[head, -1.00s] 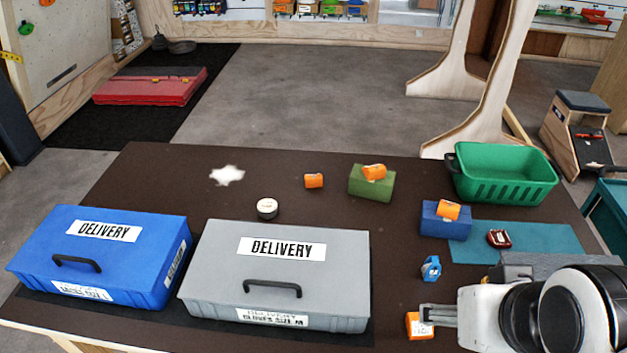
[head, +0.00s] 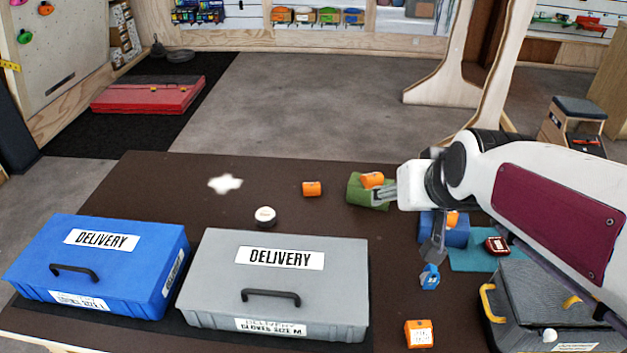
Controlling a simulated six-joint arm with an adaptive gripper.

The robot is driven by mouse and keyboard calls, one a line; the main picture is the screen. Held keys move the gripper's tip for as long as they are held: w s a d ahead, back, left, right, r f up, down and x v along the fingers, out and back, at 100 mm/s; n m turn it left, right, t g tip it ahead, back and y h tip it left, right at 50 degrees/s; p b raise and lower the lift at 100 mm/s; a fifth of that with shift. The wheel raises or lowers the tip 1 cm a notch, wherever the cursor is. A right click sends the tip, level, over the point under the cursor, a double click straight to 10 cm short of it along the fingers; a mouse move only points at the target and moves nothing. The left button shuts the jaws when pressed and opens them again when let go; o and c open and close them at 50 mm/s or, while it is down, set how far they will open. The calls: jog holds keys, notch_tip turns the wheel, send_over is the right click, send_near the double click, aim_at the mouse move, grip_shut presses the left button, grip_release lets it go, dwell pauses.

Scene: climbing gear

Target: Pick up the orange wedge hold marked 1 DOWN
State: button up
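One orange hold (head: 372,180) sits on a green block (head: 356,190). A second orange hold (head: 312,188) lies on the dark table to its left. A third (head: 453,219) is on a blue block (head: 458,232), partly hidden by my arm. A fourth (head: 419,333) lies at the near edge with a white label facing up. The writing on all of them is too small to read, so I cannot tell which is marked 1 DOWN. My gripper (head: 380,194) is at the green block, just below and right of its hold; its finger opening is unclear.
A blue DELIVERY case (head: 100,244) and a grey one (head: 330,262) fill the near left. A white-topped round item (head: 265,214), a small blue item (head: 429,278) and a dark red item (head: 497,245) lie about. A dark grey case (head: 525,285) is at lower right.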

jog(key=w+a+f+t, duration=0.15)
jog(key=w+a, duration=0.35)
jog(key=w, duration=0.6)
jog(key=n+t+y, duration=0.1)
jog(key=t, duration=0.3)
send_over(311, 186)
jog(key=s+d, duration=0.1)
jog(key=s, duration=0.3)
notch_tip(311, 186, down, 20)
jog(key=shift+s+f, duration=0.15)
jog(key=shift+s, duration=0.05)
jog(key=shift+d+f, duration=0.1)
jog(key=shift+f, duration=0.05)
jog(key=shift+f, duration=2.8)
